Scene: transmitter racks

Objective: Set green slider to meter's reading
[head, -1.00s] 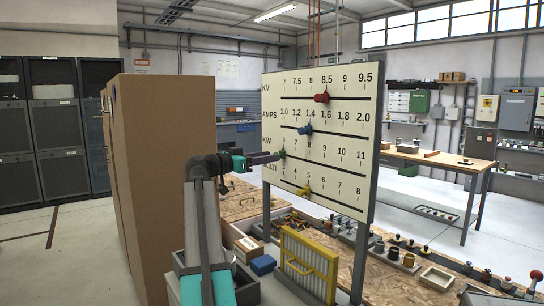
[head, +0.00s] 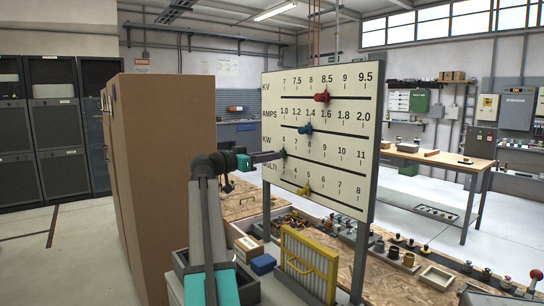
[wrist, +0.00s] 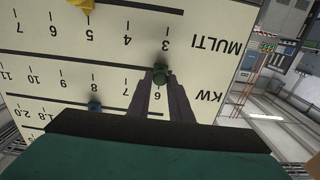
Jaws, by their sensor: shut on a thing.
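The white slider board (head: 340,88) stands upright with rows KV, AMPS, KW and MULTI. The green slider (wrist: 161,76) sits on the KW line near the 6, at the left end of that row in the head view (head: 284,153). My gripper (wrist: 161,83) is shut on it, fingertips on either side; my gripper also shows at the board's left edge in the head view (head: 280,155). The fingers cover part of the slider. I cannot make out a meter reading in either view.
A red slider (head: 321,97), a blue slider (head: 305,129) and a yellow slider (head: 304,190) sit on the other rows. A tall brown cabinet (head: 165,180) stands left of my arm. A bench (head: 345,262) with loose parts lies below the board.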

